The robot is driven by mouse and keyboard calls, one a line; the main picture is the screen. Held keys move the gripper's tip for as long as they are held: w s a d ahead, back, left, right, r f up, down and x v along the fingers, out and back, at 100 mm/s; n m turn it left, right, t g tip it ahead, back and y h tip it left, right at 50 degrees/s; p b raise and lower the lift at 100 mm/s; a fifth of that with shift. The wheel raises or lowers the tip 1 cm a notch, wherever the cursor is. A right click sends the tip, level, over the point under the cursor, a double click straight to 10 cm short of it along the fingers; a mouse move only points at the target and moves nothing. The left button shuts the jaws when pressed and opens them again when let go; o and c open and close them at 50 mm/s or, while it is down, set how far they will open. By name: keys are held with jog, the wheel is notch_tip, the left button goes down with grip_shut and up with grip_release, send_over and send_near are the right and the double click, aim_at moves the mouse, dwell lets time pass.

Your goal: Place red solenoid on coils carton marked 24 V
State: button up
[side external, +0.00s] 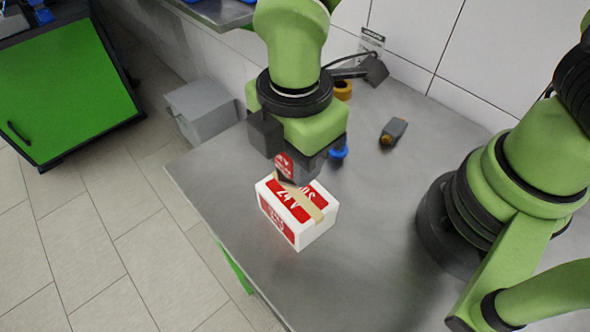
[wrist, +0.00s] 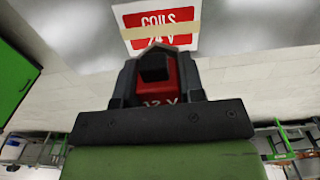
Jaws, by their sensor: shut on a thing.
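My gripper (side external: 296,172) is shut on a red solenoid (side external: 283,162), whose red face also shows between the fingers in the wrist view (wrist: 158,96). White lettering on that face is partly hidden by my gripper and looks like "12 V". A white carton with red labels (side external: 318,232) stands on the bench just below my gripper, with a tan tape strip across its top. In the wrist view the carton (wrist: 180,41) is beyond the fingertips, and its label reads "COILS 24 V". I cannot tell whether the solenoid touches the carton top.
On the grey bench (side external: 380,260) lie a dark grey part with an orange end (side external: 395,130), a yellow-orange ring (side external: 343,90) and a blue piece (side external: 338,153) close behind my gripper. A grey bin (side external: 203,110) stands off the bench's left edge. The bench front is clear.

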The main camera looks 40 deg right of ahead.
jog(key=shift+f, duration=1.7)
jog(key=shift+f, duration=0.1)
jog(key=o, duration=1)
jog(key=shift+o, duration=0.2)
